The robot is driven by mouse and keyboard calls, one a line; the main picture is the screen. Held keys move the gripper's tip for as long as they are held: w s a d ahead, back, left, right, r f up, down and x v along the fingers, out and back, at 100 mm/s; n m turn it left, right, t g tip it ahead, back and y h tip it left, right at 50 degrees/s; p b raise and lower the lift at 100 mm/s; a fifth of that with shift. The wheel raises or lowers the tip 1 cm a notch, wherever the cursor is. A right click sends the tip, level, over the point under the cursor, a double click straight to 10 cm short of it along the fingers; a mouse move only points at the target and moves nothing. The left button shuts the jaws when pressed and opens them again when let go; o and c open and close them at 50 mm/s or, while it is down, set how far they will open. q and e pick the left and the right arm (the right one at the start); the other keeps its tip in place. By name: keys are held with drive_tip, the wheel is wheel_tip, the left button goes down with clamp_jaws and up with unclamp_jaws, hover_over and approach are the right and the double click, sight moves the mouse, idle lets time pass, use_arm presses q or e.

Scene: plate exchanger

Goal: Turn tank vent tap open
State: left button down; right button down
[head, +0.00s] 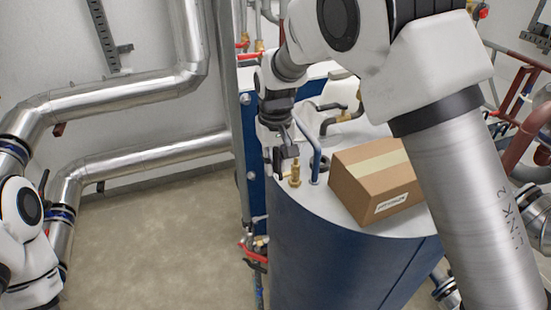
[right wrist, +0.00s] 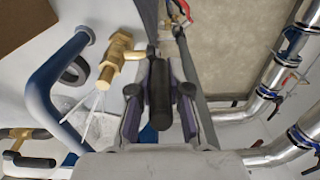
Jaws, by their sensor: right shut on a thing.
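The brass vent tap (head: 295,176) stands upright on the tank's grey top, near its left edge. In the right wrist view the brass tap body (right wrist: 116,58) is at the upper left, with a black handle (right wrist: 160,92) beside it. My right gripper (head: 284,153) is low over the tank edge, right by the tap. In the right wrist view its two fingers (right wrist: 160,108) lie on either side of the black handle, and it is shut on it. In the head view the gripper mostly hides the handle. Only part of my left arm shows at the left edge; its gripper is out of view.
A bent blue pipe (head: 315,152) rises close beside the tap. A cardboard box (head: 376,180) sits on the blue tank (head: 320,262). A grey upright post (head: 232,95) stands left of the tank. The floor (head: 165,250) at the left is clear.

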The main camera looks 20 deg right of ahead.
drive_tip(key=shift+w, duration=0.1)
idle(0.4)
drive_tip(key=c, duration=1.1)
unclamp_jaws()
drive_tip(key=shift+w+a, duration=0.1)
wheel_tip(320, 180, up, 12)
drive_tip(key=shift+w+f, duration=0.1)
